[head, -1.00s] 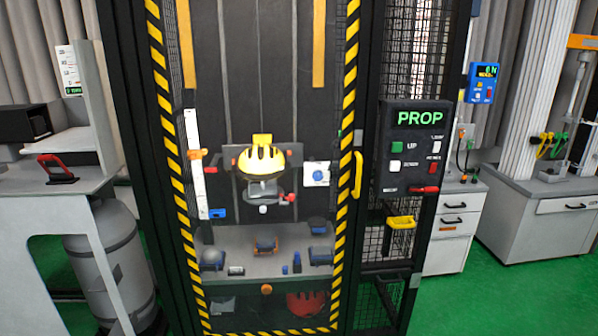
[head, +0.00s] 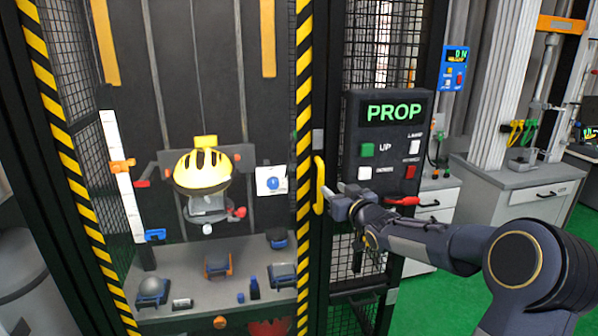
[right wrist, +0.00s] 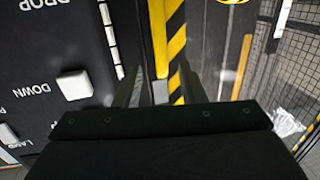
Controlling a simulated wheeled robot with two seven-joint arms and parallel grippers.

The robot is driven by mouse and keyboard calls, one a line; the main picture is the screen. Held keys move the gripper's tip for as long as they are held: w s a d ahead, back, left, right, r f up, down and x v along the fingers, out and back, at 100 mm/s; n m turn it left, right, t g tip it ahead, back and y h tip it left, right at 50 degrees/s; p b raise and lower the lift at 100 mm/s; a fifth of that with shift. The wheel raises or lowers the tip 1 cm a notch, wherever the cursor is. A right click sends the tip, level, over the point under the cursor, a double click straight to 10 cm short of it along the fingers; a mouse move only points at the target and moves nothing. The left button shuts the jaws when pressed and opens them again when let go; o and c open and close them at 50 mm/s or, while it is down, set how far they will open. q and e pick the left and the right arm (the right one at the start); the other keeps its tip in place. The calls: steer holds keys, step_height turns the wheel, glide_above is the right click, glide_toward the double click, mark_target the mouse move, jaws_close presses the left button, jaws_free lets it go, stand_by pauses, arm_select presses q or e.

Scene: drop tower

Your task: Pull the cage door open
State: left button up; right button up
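The cage door (head: 303,110) has a black frame edged with yellow-and-black stripes. It looks shut. Its yellow vertical handle (head: 319,185) is at the right edge of the door. My right gripper (head: 333,197) is just right of the handle, at its lower half. In the right wrist view, the gripper (right wrist: 160,88) is open, with its two fingers apart. The yellow handle (right wrist: 158,40) shows beyond and between the fingertips. I cannot tell whether they touch it. My left gripper is not in view.
A control box (head: 395,145) with a green display and several buttons is right of the handle, close to my right gripper. Behind the door are a yellow helmet (head: 203,170) and a shelf (head: 190,290) with small items. Green floor (head: 410,310) shows at lower right.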

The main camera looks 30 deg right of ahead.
mark_target(322, 179)
steer(key=shift+w+d+r, duration=0.1)
steer(key=shift+w+r, duration=0.1)
steer(key=shift+w, duration=0.8)
steer(key=w+p, duration=0.1)
steer(key=w, duration=0.5)
steer(key=shift+w+d+p, duration=0.1)
steer(key=shift+w+p, duration=0.2)
steer(key=shift+p, duration=0.1)
jaws_close()
steer(key=shift+f, duration=0.1)
